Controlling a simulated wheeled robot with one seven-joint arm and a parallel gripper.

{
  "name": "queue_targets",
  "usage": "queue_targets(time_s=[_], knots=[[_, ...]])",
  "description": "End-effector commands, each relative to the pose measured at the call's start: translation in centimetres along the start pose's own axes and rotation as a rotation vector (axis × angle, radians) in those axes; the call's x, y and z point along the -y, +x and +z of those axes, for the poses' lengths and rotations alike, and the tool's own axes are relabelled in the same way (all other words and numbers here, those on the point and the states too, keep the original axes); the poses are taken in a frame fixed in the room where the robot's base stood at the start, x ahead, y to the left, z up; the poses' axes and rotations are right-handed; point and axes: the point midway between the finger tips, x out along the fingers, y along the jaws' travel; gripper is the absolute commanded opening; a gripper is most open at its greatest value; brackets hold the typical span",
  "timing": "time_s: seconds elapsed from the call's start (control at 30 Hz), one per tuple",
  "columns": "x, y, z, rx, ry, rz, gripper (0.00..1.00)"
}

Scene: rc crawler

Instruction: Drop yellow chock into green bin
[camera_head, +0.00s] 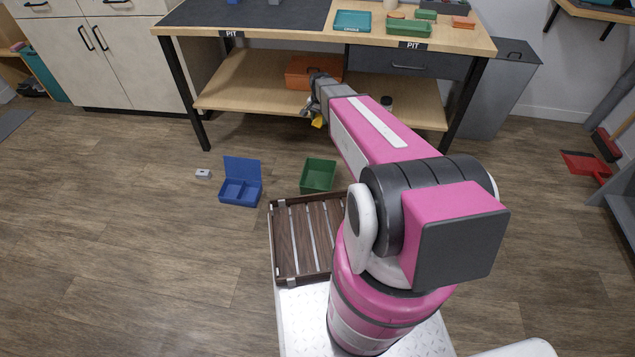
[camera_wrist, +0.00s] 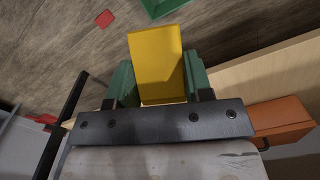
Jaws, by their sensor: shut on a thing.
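The yellow chock (camera_wrist: 157,62) is between the green-padded fingers of my gripper (camera_wrist: 160,80), which is shut on it. In the head view, a small bit of the yellow chock (camera_head: 318,121) shows at my gripper (camera_head: 316,112), in front of the bench's lower shelf. The green bin (camera_head: 318,176) is an open square box on the floor, nearer to me than the gripper. Part of the green bin (camera_wrist: 163,7) also shows at the top edge of the wrist view. The chock is in the air, apart from the bin.
A blue open-lidded box (camera_head: 240,185) and a small white object (camera_head: 203,173) lie left of the bin. A slatted brown tray (camera_head: 273,245) is closer to me. The workbench (camera_head: 260,37) carries an orange box (camera_head: 300,72) on its lower shelf. A red piece (camera_wrist: 105,19) lies on the floor.

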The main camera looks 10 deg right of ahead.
Motion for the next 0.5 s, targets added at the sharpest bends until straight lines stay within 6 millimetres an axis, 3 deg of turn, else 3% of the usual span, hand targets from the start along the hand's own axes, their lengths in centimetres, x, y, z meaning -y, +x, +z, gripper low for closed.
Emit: queue_targets(time_s=[0.03, 0.1, 0.5], knots=[[0.3, 2.6, -0.3, 0.004, 0.031, 0.003, 0.2], [0.3, 5.6, -0.4, 0.004, 0.077, 0.003, 0.2], [-0.7, 22.1, 0.9, 0.003, 0.321, 0.003, 0.2]])
